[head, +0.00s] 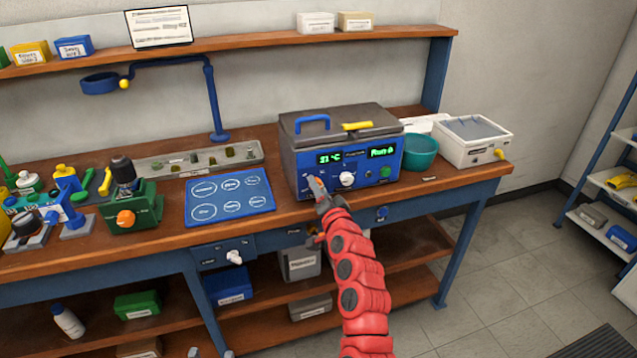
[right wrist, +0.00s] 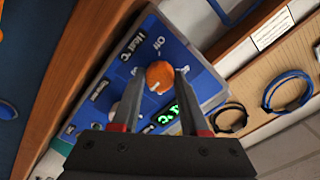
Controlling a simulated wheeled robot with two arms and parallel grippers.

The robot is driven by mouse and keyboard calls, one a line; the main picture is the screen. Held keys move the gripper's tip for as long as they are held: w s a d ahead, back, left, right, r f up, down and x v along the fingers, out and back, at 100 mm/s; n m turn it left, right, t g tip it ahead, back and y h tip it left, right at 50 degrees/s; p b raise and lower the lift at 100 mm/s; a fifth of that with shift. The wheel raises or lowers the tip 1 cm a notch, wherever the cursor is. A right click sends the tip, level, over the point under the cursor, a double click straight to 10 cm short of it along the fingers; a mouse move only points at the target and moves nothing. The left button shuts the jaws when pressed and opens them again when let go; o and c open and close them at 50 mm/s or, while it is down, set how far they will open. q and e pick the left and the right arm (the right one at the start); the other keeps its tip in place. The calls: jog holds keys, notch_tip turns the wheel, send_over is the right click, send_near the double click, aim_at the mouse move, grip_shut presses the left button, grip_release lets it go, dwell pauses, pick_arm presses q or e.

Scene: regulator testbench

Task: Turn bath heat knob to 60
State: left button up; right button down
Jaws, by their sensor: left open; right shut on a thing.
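The bath (head: 340,150) is a dark-lidded box with a blue front panel at the back right of the bench. Its green display (head: 331,157) seems to read 51 °C. The orange heat knob (right wrist: 160,76) sits between my right fingertips in the right wrist view, beside the "Heat °C" and "Off" lettering. My right gripper (head: 318,188) is at the panel's lower left, shut on this knob; it also shows in the right wrist view (right wrist: 157,80). The knob's exact pointing is unclear. What seem to be my left gripper's (head: 211,354) two grey tips show apart at the bottom edge.
A white knob (head: 347,179) and a green button (head: 385,172) are on the same panel. A teal bowl (head: 420,152) and white box (head: 473,141) stand to the right. A blue mat (head: 230,199) and green device (head: 130,205) are left.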

jog(key=m+p, duration=0.2)
jog(key=m, duration=0.2)
jog(key=shift+m, duration=0.3)
jog(key=shift+a+f+m+p, duration=0.15)
jog(key=shift+m+p, duration=0.95)
jog(key=shift+m, duration=1.4)
jog(key=shift+c, duration=2.1)
grip_release()
jog(key=shift+s, duration=0.15)
